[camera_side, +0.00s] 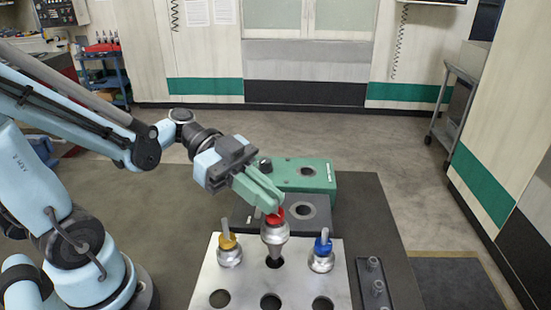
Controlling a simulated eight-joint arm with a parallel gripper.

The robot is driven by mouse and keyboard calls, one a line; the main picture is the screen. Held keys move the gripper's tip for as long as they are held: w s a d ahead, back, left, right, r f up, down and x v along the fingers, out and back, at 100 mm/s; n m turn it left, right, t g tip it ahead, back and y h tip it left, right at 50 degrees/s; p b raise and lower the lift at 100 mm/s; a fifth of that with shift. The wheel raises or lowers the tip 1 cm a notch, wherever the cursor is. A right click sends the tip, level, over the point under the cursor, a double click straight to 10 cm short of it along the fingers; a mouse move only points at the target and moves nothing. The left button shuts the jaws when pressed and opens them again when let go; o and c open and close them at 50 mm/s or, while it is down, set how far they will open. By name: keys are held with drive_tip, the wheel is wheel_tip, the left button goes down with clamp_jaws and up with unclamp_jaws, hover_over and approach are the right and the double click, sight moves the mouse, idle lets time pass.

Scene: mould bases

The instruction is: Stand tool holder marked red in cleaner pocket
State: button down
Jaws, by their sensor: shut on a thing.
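The tool holder marked red (275,234) is upright, with a red band at its top and a silver cone below. My gripper (273,207), with green fingers, is shut on its red top, reaching in from the upper left. Neither is labelled as the cleaner.
A yellow-marked holder (229,250) and a blue-marked holder (321,252) stand in the rack, close on either side. Several empty holes lie nearer the camera. A dark strip with pegs (375,285) is at the right. The dark table (365,205) is clear beyond it.

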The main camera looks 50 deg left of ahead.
drive_tip(key=shift+r, duration=1.6)
drive_tip(key=w+a+r+n+t+y, duration=0.1)
drive_tip(key=w+a+r+n+t, duration=0.15)
drive_tip(key=w+a, duration=0.65)
drive_tip(key=w+a+r+n+t+y, duration=0.1)
drive_tip(key=w+a+n+t, duration=0.15)
drive_tip(key=w+a, duration=0.75)
drive_tip(key=shift+m, duration=0.3)
drive_tip(key=shift+w+d+f, duration=0.65)
drive_tip(key=shift+d+f, duration=0.05)
drive_tip(key=shift+f, duration=1.4)
drive_tip(key=shift+w+d+f, duration=0.6)
drive_tip(key=shift+d+f, duration=0.05)
drive_tip(key=shift+f, duration=1.4)
drive_tip(key=shift+w+d+f, duration=0.65)
drive_tip(key=shift+d+f, duration=0.05)
drive_tip(key=shift+f, duration=1.4)
drive_tip(key=c, duration=1.1)
unclamp_jaws()
